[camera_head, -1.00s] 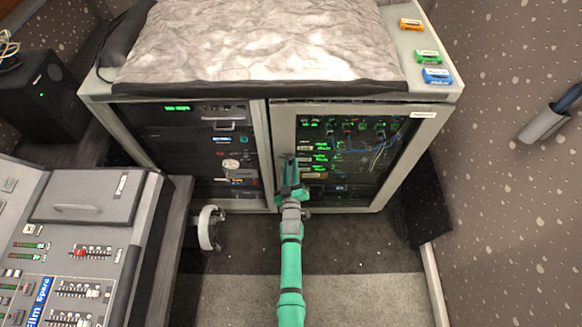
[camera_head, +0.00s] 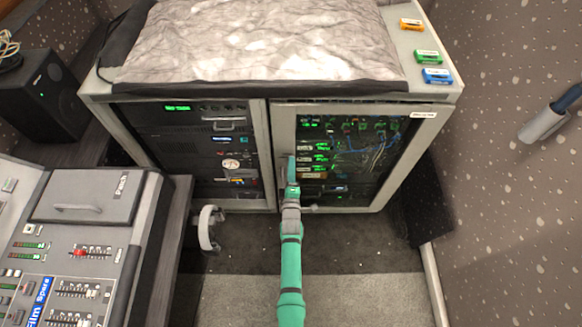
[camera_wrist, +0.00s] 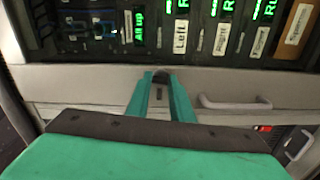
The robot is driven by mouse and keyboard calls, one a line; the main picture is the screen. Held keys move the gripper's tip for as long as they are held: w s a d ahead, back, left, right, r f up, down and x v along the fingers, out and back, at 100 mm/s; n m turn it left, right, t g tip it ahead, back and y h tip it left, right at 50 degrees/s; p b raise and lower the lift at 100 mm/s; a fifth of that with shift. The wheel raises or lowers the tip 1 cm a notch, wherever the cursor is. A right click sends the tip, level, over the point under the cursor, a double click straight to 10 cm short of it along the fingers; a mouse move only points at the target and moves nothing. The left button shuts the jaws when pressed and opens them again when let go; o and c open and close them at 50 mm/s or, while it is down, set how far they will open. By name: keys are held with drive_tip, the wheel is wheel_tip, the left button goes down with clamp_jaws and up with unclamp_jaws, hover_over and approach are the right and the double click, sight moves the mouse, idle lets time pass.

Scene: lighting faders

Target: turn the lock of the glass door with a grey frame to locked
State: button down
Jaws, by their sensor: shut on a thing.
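The glass door with a grey frame (camera_head: 281,130) is the right-hand door of the cabinet and looks closed. Its lock (camera_wrist: 159,92) is a small dark piece on the grey upright of the frame, seen in the wrist view between my fingers. My gripper (camera_head: 291,166) reaches the left upright of this door; it also shows in the wrist view (camera_wrist: 162,78). Its two green fingers are shut on the lock, one on each side. The fingers hide much of the lock, so I cannot tell its turned position. In the head view my gripper covers it.
A pale bar handle (camera_wrist: 235,103) sits on the frame beside my fingers. A second rack door (camera_head: 262,150) adjoins on the left. The mixing desk (camera_head: 90,230) stands left and a speckled wall (camera_head: 500,150) right. Carpet (camera_head: 370,290) in front is clear.

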drive_tip(key=shift+n, duration=0.6)
drive_tip(key=c, duration=1.6)
unclamp_jaws()
drive_tip(key=shift+o, duration=0.2)
drive_tip(key=shift+s, duration=0.1)
drive_tip(key=s, duration=1)
drive_tip(key=shift+s, duration=0.3)
